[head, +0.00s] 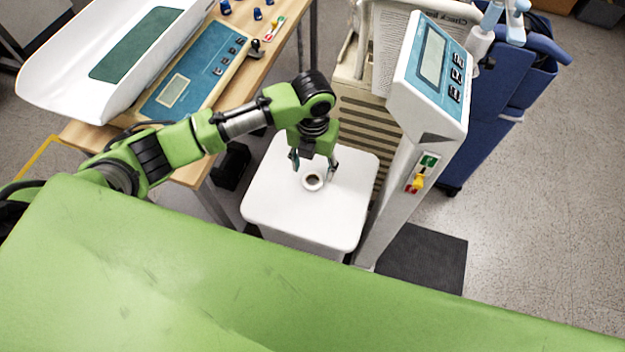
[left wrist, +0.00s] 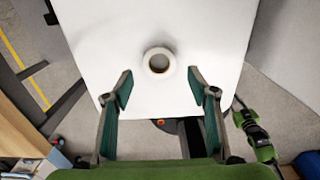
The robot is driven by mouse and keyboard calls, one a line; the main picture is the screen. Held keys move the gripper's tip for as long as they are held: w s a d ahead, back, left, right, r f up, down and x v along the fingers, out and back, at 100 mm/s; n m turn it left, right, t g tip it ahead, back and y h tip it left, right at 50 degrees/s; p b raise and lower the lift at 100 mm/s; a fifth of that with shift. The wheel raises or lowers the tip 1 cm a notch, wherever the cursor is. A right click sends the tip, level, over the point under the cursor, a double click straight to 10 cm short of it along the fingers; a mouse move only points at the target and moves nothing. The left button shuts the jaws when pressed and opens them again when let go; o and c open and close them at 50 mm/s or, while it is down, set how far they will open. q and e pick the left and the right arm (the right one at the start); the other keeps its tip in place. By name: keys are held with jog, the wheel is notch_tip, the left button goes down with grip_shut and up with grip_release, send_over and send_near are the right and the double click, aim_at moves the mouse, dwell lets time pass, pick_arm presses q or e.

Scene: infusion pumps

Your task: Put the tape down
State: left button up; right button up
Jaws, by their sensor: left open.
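The tape (head: 312,181) is a small white roll with a dark centre. It lies flat on the white square top of a stool or stand (head: 350,170), and no finger touches it. It also shows in the left wrist view (left wrist: 159,62), a little beyond the fingertips and between their lines. My left gripper (head: 314,164) is open and empty above the white top, close to the tape. Its two teal-padded fingers (left wrist: 160,84) are spread wide in the left wrist view. My right gripper is not in view.
A wooden table (head: 262,72) with a white baby scale (head: 130,50) stands at the left. A grey column with a tilted display (head: 436,62) stands right beside the white top. A blue cart (head: 497,105) is behind it. The white top is otherwise clear.

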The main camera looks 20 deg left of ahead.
aim_at(312, 183)
pick_arm(q)
notch_tip(312, 183, down, 5)
jog(key=shift+f, duration=0.1)
jog(key=c, duration=1.2)
